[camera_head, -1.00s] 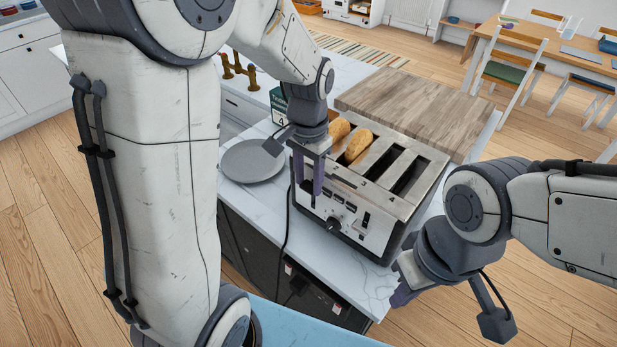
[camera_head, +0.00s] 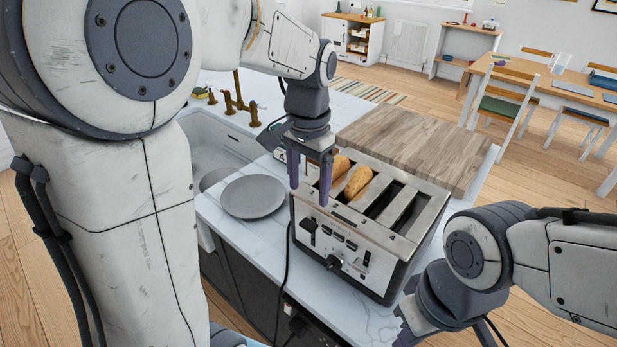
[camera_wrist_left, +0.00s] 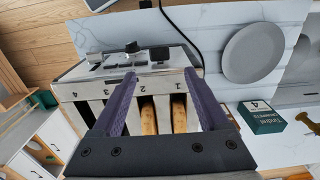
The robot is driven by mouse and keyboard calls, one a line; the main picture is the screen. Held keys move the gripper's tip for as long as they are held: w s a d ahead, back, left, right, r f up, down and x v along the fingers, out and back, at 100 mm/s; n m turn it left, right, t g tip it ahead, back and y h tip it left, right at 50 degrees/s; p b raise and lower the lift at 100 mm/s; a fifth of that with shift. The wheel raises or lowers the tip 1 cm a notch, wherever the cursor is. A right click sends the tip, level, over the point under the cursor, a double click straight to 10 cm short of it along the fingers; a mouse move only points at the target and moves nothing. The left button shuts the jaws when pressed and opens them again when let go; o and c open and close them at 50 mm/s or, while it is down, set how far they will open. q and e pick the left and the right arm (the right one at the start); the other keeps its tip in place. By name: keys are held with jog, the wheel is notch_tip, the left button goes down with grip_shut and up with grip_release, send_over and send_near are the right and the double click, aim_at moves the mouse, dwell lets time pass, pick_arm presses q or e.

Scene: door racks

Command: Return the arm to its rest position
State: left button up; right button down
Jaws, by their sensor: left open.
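My left arm comes in from the left in the head view. Its gripper (camera_head: 311,186) hangs with fingers pointing down, just in front of and above the toaster's left front corner. The fingers are apart with nothing between them. In the left wrist view the purple fingers (camera_wrist_left: 162,92) are spread wide, with the toaster below them. The metal toaster (camera_head: 350,252) has bread slices (camera_head: 358,181) in its left slots; the right slots are empty. My right gripper (camera_head: 404,330) is at the lower right, partly cut off by the frame edge, and its opening is unclear.
A grey plate (camera_head: 253,197) lies on the counter left of the toaster. A wooden board (camera_head: 412,139) lies behind the toaster. A sink (camera_head: 212,146) and brass taps (camera_head: 240,105) are at the left. A teal box (camera_wrist_left: 262,117) stands near the plate. A black cord runs down the front.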

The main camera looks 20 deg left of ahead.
pick_arm(q)
notch_tip(320, 180, up, 2)
jog(key=shift+r, duration=0.2)
dwell(0.3)
